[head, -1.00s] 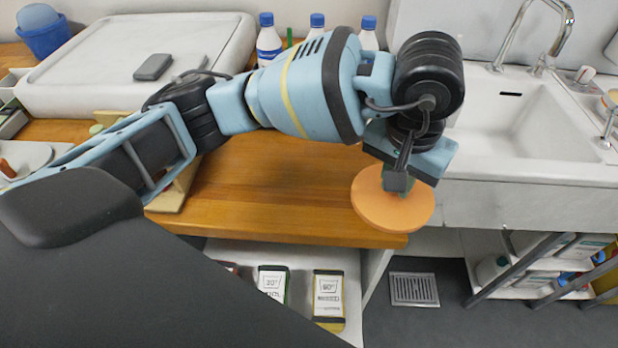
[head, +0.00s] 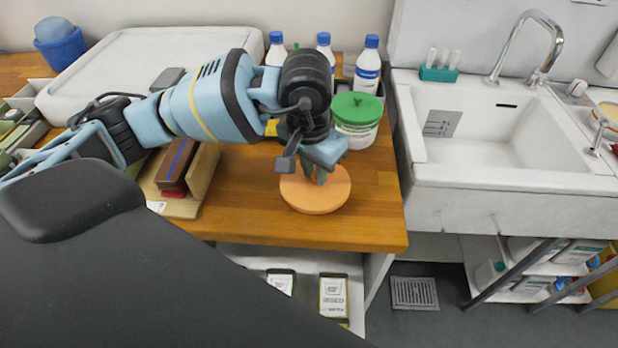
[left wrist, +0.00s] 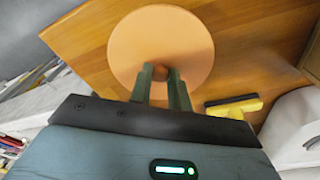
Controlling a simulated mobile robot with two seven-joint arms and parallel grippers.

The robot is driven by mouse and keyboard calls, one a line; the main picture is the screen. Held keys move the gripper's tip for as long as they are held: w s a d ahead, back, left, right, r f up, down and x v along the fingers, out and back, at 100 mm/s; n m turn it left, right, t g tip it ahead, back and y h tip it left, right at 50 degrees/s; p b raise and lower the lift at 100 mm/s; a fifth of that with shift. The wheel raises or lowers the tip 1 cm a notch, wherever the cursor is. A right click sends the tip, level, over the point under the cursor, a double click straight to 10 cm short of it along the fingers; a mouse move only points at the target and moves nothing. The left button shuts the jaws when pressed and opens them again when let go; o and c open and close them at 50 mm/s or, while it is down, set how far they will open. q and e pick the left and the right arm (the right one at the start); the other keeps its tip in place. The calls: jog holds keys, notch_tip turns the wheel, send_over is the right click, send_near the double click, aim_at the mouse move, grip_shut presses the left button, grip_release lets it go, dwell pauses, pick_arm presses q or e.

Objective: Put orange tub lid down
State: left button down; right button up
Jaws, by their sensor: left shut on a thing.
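The orange tub lid (head: 315,196) is a flat round disc with a small knob (left wrist: 160,73) in its middle. My left gripper (head: 316,177) points down at the lid, its green fingers shut on the knob. In the left wrist view the lid (left wrist: 150,40) sits flat in front of the fingers, with the wooden worktop (head: 345,229) behind it. The lid is over the right part of the worktop, level and close to the wood; I cannot tell whether it touches. My right gripper is not in view.
A white tub with a green lid (head: 357,107) stands just behind the lid. Bottles with blue caps (head: 367,70) stand at the back. A brown block on a wooden stand (head: 182,188) is to the left. The sink (head: 480,150) is to the right. The worktop's front is clear.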

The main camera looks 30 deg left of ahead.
aim_at(311, 181)
pick_arm(q)
jog(key=shift+s+a+f, duration=0.1)
jog(key=shift+a+f, duration=0.15)
jog(key=shift+a, duration=0.2)
notch_tip(311, 181, down, 3)
jog(key=shift+f+p, duration=0.1)
jog(key=shift+p, duration=0.3)
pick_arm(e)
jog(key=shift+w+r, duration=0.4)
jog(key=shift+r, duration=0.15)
pick_arm(q)
jog(key=shift+f, duration=0.15)
jog(key=c, duration=1.3)
grip_release()
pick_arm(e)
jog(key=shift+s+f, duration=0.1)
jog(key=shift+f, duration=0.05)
